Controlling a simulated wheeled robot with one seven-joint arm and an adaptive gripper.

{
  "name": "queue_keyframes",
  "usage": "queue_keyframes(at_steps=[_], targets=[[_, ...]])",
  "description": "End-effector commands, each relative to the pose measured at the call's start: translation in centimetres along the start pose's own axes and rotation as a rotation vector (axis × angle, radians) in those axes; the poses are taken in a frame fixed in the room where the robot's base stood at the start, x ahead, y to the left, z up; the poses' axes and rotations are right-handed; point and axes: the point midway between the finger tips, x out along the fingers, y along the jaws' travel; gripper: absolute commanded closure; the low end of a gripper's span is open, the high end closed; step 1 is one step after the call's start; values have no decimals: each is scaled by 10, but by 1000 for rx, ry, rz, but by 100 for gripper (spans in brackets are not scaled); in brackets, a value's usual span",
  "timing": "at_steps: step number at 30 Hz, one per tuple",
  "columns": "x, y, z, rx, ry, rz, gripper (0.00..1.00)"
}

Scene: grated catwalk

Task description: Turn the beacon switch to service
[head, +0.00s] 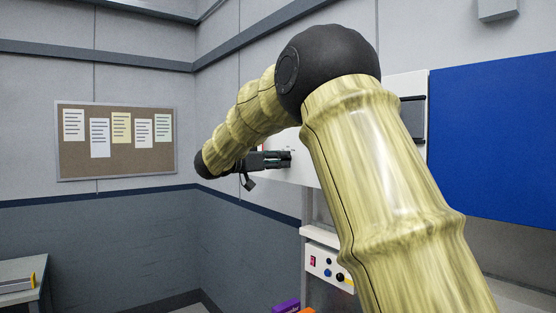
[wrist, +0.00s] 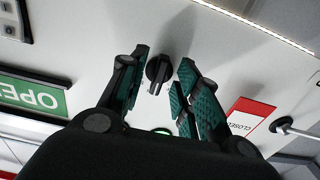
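A black rotary knob (wrist: 158,72) with a pointer bar sits on a pale panel (wrist: 215,52) in the wrist view. No lettering naming it as the beacon switch is legible. My gripper (wrist: 164,64) is open, with its teal-padded fingers on either side of the knob. Gaps show between the pads and the knob, and I cannot tell how far off the panel the tips are. In the head view my gripper (head: 290,159) points right at the white panel (head: 308,172), and the knob is not visible there.
A green "OPEN" sign (wrist: 35,93) and a red-and-white "CLOSED" sign (wrist: 245,117) flank the knob. A metal lever (wrist: 283,126) is at right. A small control box (head: 327,264) stands below. A blue panel (head: 492,140) is at right, a noticeboard (head: 115,170) at left.

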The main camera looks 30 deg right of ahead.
Motion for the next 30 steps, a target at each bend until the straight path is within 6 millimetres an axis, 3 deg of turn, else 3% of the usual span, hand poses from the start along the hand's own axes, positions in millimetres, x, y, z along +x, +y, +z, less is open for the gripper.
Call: queue_keyframes(at_steps=[1,6,7,19,30], targets=[[0,0,0,0,0,0,68],[0,0,0,0,0,0,99],[0,0,0,0,0,0,100],[0,0,2,42,0,1,100],[0,0,7,294,0,0,100]])
